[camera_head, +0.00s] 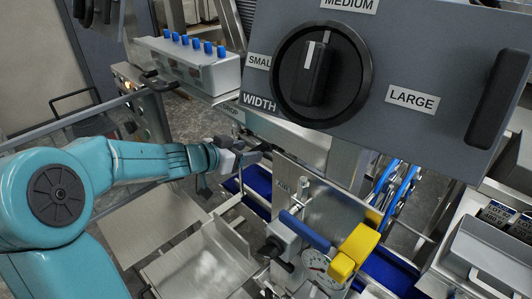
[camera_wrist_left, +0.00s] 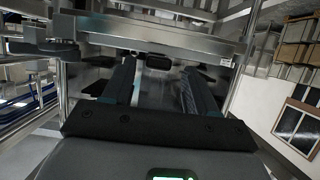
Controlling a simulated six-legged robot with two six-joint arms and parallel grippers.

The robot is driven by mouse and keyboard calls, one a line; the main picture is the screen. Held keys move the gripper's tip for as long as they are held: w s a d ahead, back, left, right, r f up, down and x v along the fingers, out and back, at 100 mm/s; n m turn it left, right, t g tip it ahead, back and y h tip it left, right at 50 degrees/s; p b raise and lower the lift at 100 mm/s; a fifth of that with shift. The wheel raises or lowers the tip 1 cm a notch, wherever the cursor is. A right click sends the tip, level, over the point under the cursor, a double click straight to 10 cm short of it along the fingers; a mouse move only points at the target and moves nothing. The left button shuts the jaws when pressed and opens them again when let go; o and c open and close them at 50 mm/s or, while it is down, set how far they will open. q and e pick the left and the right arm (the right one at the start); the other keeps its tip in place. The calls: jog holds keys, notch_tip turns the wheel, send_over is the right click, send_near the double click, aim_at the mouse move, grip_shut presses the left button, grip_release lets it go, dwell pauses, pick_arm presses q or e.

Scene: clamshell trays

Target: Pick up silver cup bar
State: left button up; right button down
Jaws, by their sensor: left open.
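My left gripper (camera_head: 238,160) is near the middle of the head view, at the end of my teal arm, in front of the machine's metal frame. In the left wrist view its two dark fingers (camera_wrist_left: 158,88) stand apart with nothing gripped between them. A silver bar (camera_wrist_left: 150,38) crosses the left wrist view beyond the fingertips, apart from them. A small dark block (camera_wrist_left: 158,61) shows below this bar, between the finger lines. I cannot tell for sure whether this bar is the silver cup bar. My right gripper is in neither view.
A grey panel with a black width knob (camera_head: 322,72) fills the upper right. A box with blue buttons (camera_head: 190,62) stands upper left. A yellow block (camera_head: 354,250), a blue-sleeved handle (camera_head: 305,229) and a dial (camera_head: 322,270) crowd the lower middle. A steel tray (camera_head: 200,265) lies below the gripper.

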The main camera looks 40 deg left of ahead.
aim_at(255, 150)
pick_arm(q)
jog(key=x, duration=0.3)
jog(key=shift+d, duration=0.25)
jog(key=shift+w+a+f, duration=0.15)
jog(key=shift+w+f, duration=0.05)
jog(key=shift+w, duration=0.05)
jog(key=shift+s+r, duration=0.2)
jog(key=shift+s, duration=0.1)
jog(key=shift+c, duration=1.3)
jog(key=shift+s+r, duration=0.1)
jog(key=c, duration=0.5)
grip_shut()
jog(key=shift+w, duration=0.25)
jog(key=shift+s+r, duration=0.3)
jog(key=shift+r, duration=0.1)
notch_tip(255, 150, up, 7)
jog(key=p, duration=0.4)
jog(key=shift+s, duration=0.1)
jog(key=shift+s+a+f+b, duration=0.1)
jog(key=shift+s+f+b, duration=0.35)
jog(key=shift+s, duration=0.4)
jog(key=s+a+b, duration=0.1)
jog(key=s, duration=1.6)
jog(key=shift+s+a, duration=0.15)
jog(key=shift+s, duration=0.2)
